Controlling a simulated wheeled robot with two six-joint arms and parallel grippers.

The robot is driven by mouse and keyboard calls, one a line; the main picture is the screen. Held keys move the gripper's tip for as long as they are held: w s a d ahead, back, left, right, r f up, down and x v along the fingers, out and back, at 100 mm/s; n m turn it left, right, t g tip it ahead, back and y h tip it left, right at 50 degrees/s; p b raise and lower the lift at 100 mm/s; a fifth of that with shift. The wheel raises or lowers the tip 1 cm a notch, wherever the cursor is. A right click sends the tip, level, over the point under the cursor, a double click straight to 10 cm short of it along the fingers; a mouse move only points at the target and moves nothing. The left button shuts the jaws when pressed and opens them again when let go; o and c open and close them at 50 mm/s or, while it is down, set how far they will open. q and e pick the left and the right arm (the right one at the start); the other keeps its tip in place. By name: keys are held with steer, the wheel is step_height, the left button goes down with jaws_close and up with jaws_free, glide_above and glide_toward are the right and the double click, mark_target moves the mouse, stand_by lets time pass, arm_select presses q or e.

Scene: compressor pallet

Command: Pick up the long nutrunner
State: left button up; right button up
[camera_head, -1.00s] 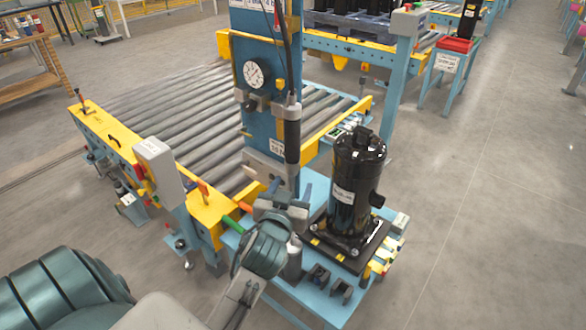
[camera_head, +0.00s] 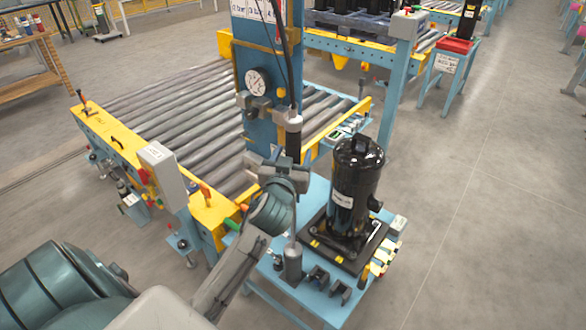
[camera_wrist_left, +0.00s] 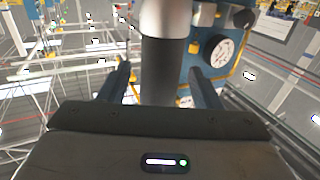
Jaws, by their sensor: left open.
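The long nutrunner (camera_head: 293,142) hangs upright on a cable in front of the blue column, with a pale collar at its top and a dark body below. My left gripper (camera_head: 286,166) is open at the dark body and covers its lower part in the head view. In the left wrist view the nutrunner's dark body (camera_wrist_left: 166,68) stands between the two spread fingers of the left gripper (camera_wrist_left: 160,78). Gaps show on both sides, so the fingers are not closed on it. My right gripper is not in view.
The blue column (camera_head: 258,100) with a round gauge (camera_head: 256,82) stands just behind the nutrunner. A black compressor (camera_head: 356,188) stands on the blue bench at right. A roller conveyor (camera_head: 175,120) lies left.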

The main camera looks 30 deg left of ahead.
arm_select(q)
steer(key=shift+w+a, duration=0.15)
steer(key=shift+w, duration=0.2)
steer(key=shift+s, duration=0.1)
steer(key=shift+c, duration=0.7)
jaws_close()
steer(key=shift+r, duration=0.1)
stand_by(0.4)
